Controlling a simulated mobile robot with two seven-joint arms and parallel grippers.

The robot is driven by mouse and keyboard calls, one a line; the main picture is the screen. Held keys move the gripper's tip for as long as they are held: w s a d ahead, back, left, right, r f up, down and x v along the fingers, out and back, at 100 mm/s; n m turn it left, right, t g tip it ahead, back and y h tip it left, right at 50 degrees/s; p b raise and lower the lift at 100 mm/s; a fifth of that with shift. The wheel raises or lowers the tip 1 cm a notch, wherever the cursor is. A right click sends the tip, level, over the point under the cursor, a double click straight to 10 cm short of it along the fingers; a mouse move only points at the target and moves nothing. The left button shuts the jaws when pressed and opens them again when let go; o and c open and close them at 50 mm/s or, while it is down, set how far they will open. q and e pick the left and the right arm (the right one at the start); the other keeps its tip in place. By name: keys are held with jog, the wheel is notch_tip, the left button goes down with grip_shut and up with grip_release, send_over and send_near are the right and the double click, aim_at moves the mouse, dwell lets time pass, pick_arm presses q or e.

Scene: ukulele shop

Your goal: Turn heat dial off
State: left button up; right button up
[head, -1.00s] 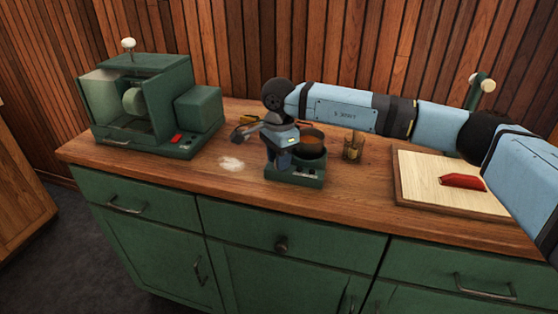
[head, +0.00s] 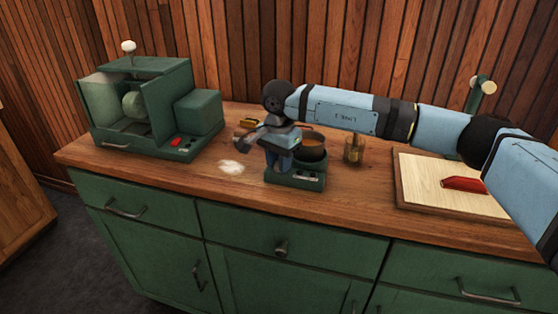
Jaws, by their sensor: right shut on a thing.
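A small green heater (head: 313,185) stands on the wooden counter, with small light controls on its front panel. A dark pot (head: 312,153) with brown contents sits on top of it. My right gripper (head: 281,170) points down at the heater's front left corner, left of the pot. It is shut on the heat dial, which the fingers and hand hide from view. The dial's setting cannot be read. My left gripper is not in view.
A larger green machine (head: 158,115) with a red switch stands at the left. White powder (head: 231,167) lies left of the heater. A glass jar (head: 354,148) stands right of the pot. A pale board (head: 425,182) holds a red object (head: 464,184).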

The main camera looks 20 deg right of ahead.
jog(key=o, duration=0.9)
pick_arm(q)
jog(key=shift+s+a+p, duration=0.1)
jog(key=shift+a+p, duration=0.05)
jog(key=shift+p, duration=0.4)
pick_arm(e)
notch_tip(320, 180, up, 14)
jog(key=shift+f, duration=0.1)
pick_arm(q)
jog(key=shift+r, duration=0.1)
